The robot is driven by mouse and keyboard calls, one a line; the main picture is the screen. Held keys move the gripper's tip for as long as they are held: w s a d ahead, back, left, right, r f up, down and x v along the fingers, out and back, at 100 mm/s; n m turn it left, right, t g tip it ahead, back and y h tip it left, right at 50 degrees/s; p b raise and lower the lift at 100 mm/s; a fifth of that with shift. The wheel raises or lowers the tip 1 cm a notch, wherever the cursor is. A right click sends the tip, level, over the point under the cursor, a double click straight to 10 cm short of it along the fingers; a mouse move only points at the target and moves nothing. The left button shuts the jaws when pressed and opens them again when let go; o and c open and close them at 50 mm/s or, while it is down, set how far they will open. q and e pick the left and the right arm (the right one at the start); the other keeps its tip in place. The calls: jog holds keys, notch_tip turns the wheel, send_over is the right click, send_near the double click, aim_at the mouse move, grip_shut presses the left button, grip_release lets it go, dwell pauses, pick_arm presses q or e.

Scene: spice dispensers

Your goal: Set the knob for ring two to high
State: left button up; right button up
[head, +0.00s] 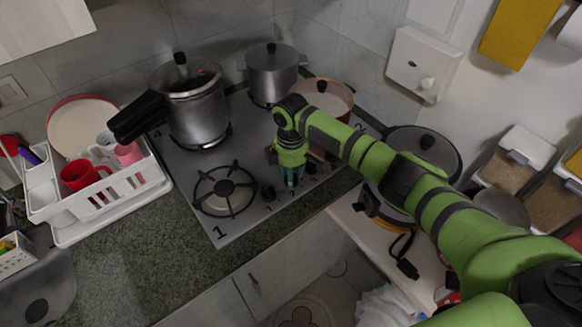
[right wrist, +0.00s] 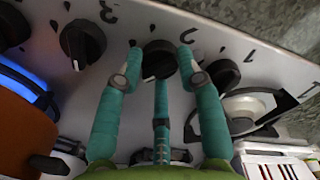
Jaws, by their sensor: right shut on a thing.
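The stove (head: 190,185) has a row of black knobs along its front edge. My right gripper (head: 291,182) reaches down to this row, and its teal fingers are closed around one black knob (right wrist: 158,58), seen in the right wrist view. A printed 2 (right wrist: 190,33) stands beside this knob. A knob beside a 3 (right wrist: 82,43) and a knob beside a 1 (right wrist: 222,75) sit on either side. A blue flame (right wrist: 22,82) glows under the copper-coloured pot (right wrist: 20,130). My left gripper is not in view.
A pressure cooker (head: 195,110) and a steel pot (head: 273,75) stand at the back. The front left burner (head: 225,190) is bare. A white dish rack (head: 100,195) is at left. A lidded pan (head: 425,150) sits right of the stove, beside my right arm.

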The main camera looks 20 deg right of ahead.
jog(key=shift+s+f+m+p, duration=0.1)
jog(key=shift+m+p, duration=0.4)
jog(key=shift+m, duration=0.3)
jog(key=o, duration=1.2)
jog(key=shift+c, duration=0.2)
jog(key=shift+r, duration=0.25)
notch_tip(320, 180, up, 12)
jog(key=shift+f, duration=0.25)
